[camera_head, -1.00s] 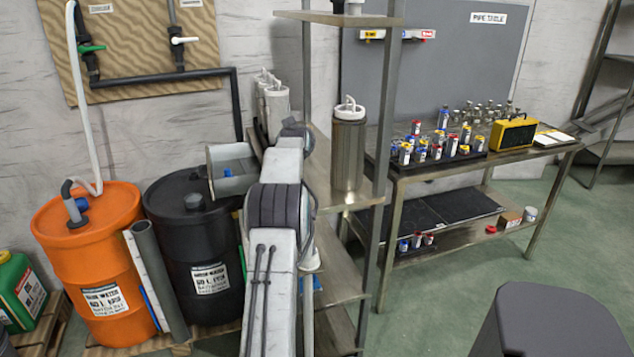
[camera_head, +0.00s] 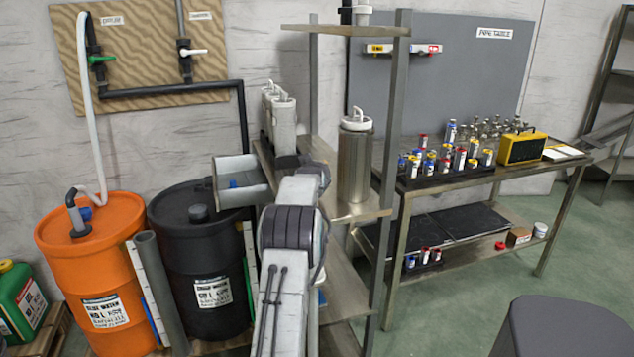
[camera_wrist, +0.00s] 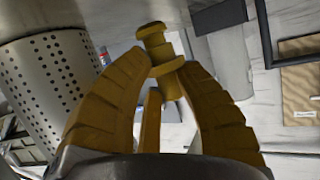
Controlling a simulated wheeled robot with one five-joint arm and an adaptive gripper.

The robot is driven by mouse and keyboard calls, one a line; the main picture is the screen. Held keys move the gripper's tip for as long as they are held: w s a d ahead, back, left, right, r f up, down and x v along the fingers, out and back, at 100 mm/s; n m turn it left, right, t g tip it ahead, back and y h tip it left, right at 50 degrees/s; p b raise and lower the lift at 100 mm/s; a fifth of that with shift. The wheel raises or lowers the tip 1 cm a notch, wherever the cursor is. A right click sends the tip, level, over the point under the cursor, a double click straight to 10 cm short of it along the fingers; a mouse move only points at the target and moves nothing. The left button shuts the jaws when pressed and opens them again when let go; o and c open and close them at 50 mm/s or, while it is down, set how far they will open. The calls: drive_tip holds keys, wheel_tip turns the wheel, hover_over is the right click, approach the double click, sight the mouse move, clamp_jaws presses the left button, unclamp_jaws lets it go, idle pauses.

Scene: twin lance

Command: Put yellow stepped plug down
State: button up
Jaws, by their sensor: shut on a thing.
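The yellow stepped plug (camera_wrist: 153,36) shows at the top middle of the wrist view, with a narrow end, a neck and a wider flange. My gripper (camera_wrist: 165,72) has yellow ridged fingers that close in on it from both sides, and the plug sticks out past the fingertips. Its lower part is partly hidden between the fingers. In the head view my arm reaches toward the metal shelf rack, and the gripper and plug are hidden behind the arm.
A metal shelf rack (camera_head: 345,278) bears a steel canister (camera_head: 354,165) and white canisters (camera_head: 284,125). An orange drum (camera_head: 95,270) and a black drum (camera_head: 195,260) stand left. A perforated metal cylinder (camera_wrist: 50,85) is close in the wrist view.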

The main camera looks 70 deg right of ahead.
drive_tip(key=shift+f, duration=0.95)
drive_tip(key=shift+f, duration=0.1)
drive_tip(key=shift+f+b, duration=0.1)
drive_tip(key=shift+b, duration=0.2)
drive_tip(key=o, duration=1)
drive_tip(key=shift+c, duration=0.2)
